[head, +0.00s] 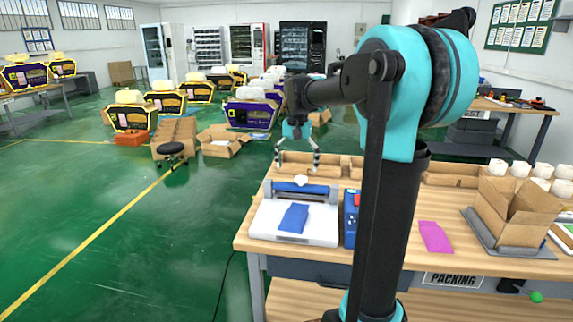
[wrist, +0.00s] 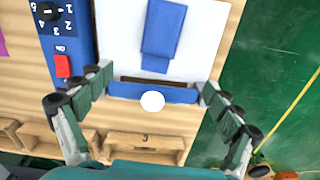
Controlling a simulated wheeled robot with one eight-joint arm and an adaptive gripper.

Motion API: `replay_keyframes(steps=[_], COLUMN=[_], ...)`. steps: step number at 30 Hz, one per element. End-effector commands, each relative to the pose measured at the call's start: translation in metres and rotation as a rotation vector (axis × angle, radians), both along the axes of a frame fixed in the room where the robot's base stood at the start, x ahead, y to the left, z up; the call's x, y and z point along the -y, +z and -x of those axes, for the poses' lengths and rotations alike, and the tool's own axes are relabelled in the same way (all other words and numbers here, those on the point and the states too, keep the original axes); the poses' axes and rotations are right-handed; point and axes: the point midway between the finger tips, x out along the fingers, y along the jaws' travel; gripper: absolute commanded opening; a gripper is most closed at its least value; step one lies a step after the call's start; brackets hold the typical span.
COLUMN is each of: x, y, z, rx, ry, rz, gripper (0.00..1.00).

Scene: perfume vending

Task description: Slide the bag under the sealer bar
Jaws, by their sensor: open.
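The blue bag (head: 293,217) lies flat on the white plate of the sealer (head: 262,222), in front of the blue sealer bar (head: 288,187). In the wrist view the near end of the bag (wrist: 163,32) stops just short of the bar (wrist: 180,96), with a narrow gap and a dark strip between them. A white round knob (wrist: 153,101) sits on the bar. My gripper (head: 297,163) is open and empty above and behind the bar. In the wrist view its fingers (wrist: 155,85) spread on both sides of the bar. I cannot tell how far the bar is raised.
A blue control box (head: 350,218) with a red switch stands right of the sealer. Wooden trays (wrist: 140,148) line the back edge. A pink bag (head: 435,237) and an open carton (head: 512,208) lie farther right. The table's left edge is close to the sealer.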

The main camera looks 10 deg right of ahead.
Motion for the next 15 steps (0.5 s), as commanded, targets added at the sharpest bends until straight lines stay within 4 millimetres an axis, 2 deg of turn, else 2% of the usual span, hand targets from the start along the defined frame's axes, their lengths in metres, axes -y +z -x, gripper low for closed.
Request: replay_keyframes(steps=[10,15], x=[0.000,0.000], y=[0.000,-0.011], z=[0.000,-0.001], rx=[-0.001,0.000], ry=[0.000,0.000], rz=[0.000,0.000], gripper=[0.91,0.91])
